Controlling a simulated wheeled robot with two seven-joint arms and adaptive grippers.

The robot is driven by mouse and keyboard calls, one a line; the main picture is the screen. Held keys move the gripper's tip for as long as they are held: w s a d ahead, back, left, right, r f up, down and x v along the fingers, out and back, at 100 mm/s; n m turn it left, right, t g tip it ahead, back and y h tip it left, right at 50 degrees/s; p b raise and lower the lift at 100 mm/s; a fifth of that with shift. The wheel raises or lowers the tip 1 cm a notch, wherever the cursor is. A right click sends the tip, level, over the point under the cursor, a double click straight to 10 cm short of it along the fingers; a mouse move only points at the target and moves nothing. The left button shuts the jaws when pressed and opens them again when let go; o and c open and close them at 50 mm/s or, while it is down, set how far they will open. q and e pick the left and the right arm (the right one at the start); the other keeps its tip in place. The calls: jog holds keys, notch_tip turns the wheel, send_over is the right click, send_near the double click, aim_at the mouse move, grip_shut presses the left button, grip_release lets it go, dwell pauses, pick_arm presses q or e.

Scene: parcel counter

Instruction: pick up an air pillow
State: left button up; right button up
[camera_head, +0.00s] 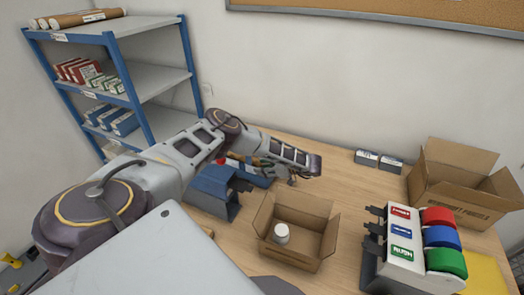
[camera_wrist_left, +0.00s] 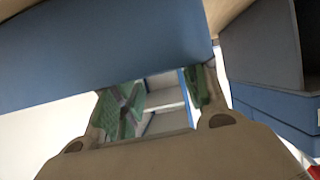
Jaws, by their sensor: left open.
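I cannot make out an air pillow in either view. My left gripper (camera_head: 268,172) is partly hidden under its own forearm, above the counter near the blue bins. In the left wrist view its two fingers (camera_wrist_left: 162,98) stand apart, with nothing seen held between them. A blue bin (camera_head: 212,192) stands just left of the gripper, its inside mostly hidden. A large blue panel (camera_wrist_left: 100,50) fills the upper left of the wrist view, close to the fingers. My right gripper is not in view.
An open carton (camera_head: 290,262) holding a white jar (camera_head: 281,233) stands at the counter's middle. A tape dispenser rack (camera_head: 403,245) with red, blue and green rolls and a larger carton (camera_head: 455,190) stand right. A blue-framed shelf (camera_head: 155,82) stands back left. Two small boxes (camera_head: 378,160) lie behind.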

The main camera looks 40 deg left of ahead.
pick_arm(q)
jog(key=shift+s+a+f, duration=0.4)
jog(key=shift+s+f, duration=0.2)
jog(key=shift+f, duration=0.2)
jog(key=shift+a, duration=0.1)
jog(key=shift+c, duration=1.4)
jog(key=shift+w+a+r, duration=0.1)
jog(key=shift+a+r, duration=0.05)
jog(key=shift+r, duration=0.45)
jog(key=shift+c, duration=1)
jog(key=shift+w+r+b, duration=0.15)
jog(key=shift+r+b, duration=0.05)
jog(key=shift+r, duration=1.95)
jog(key=shift+w+r+b, duration=0.15)
jog(key=shift+r, duration=1.95)
jog(key=shift+c, duration=0.6)
